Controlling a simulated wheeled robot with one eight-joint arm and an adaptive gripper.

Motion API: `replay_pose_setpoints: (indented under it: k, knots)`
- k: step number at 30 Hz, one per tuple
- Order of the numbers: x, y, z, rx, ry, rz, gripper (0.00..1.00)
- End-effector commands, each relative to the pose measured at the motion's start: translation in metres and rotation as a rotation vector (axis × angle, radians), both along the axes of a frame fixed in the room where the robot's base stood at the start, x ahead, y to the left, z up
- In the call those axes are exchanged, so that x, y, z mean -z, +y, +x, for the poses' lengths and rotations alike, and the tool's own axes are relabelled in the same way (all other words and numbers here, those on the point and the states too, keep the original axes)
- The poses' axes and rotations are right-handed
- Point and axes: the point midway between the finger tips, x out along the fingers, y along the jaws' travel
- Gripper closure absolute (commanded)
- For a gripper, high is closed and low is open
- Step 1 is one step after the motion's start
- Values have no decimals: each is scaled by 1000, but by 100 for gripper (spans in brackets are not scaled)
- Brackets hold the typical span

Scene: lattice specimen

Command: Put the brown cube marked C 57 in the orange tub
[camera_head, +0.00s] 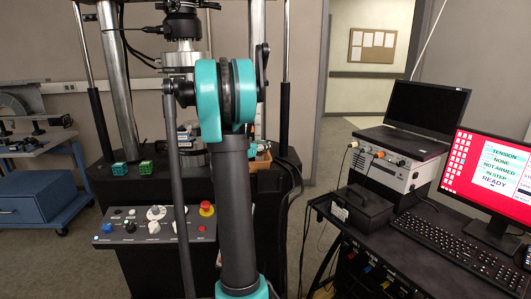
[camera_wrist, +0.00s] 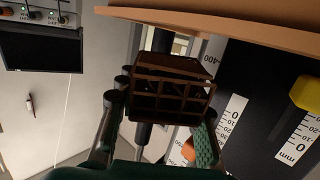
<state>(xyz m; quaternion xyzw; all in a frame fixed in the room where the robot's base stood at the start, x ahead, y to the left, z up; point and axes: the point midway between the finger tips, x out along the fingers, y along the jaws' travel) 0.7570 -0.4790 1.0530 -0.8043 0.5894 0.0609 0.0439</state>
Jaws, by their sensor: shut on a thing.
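A brown open-lattice cube (camera_wrist: 172,88) sits between the fingers of my gripper (camera_wrist: 160,122) in the wrist view. The gripper is shut on it, with a dark finger at its left and a green textured pad at its lower right. No C 57 marking can be read. An orange-tan curved edge (camera_wrist: 235,18) crosses the top of the wrist view, apart from the cube in the picture; it looks like the orange tub's wall. In the head view a small orange part (camera_head: 263,149) shows just right of my arm, mostly hidden. The gripper and the cube are hidden behind my arm there.
A teal cube (camera_head: 119,168) and a green cube (camera_head: 145,166) stand on the machine's table, left of my arm. A control panel (camera_head: 155,226) is in front. Machine columns rise behind. A yellow object (camera_wrist: 306,93) and mm scales (camera_wrist: 298,137) show at the wrist view's right.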

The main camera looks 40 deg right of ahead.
Motion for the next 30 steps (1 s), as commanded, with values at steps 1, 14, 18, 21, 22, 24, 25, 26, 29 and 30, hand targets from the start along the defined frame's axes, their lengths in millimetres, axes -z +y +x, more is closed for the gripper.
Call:
replay_pose_setpoints:
  k: [1,14,18,21,22,24,25,26,29,30]
  knots:
    - [0,-5,1,2,0,0,92]
    - [35,-10,3,-1,0,0,92]
    - [36,-10,3,0,0,0,92]
    - [38,-10,3,0,0,0,92]
    - [39,-10,3,0,0,0,92]
    - [41,-10,3,0,0,0,92]
    - [42,-10,3,0,0,0,92]
    - [43,-10,3,0,0,0,92]
    - [46,-10,3,0,0,0,92]
    - [47,-10,3,-1,0,0,92]
